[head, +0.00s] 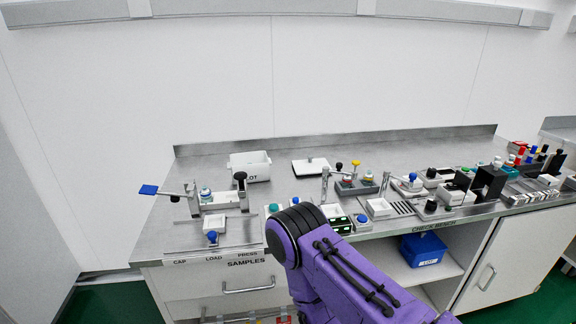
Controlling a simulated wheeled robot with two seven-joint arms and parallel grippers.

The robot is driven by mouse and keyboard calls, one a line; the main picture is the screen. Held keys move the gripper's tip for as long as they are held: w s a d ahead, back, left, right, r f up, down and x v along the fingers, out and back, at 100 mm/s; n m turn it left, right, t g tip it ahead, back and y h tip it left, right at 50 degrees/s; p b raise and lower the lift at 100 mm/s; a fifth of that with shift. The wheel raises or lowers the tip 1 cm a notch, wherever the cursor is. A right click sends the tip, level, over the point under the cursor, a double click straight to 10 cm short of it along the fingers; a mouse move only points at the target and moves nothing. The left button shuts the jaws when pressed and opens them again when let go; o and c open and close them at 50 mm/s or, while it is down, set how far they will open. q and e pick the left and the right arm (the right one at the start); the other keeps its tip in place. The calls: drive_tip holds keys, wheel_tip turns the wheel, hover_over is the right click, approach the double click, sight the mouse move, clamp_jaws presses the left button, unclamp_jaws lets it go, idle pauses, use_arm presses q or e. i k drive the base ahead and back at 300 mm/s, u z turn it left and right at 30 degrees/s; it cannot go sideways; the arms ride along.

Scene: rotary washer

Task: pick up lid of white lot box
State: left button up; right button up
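The white lot box (249,171) stands at the back left of the steel bench, its front lettering partly hidden by a black-knobbed post. Its top looks open. A flat white lid (318,169) with a small knob lies on the bench to the right of the box, apart from it. A purple arm of mine rises from the bottom right, its black joint over the bench's front edge; no gripper fingers show on it. My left gripper is not in view.
A press fixture (220,200) with a blue lever stands in front of the box. A post-and-knob fixture (356,186) stands right of the lid. Small trays and several coloured-knob parts crowd the right. A blue lot box (423,250) sits on the shelf below.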

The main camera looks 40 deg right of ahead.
sight(310, 167)
drive_tip(key=i, duration=0.85)
drive_tip(key=z, duration=2.45)
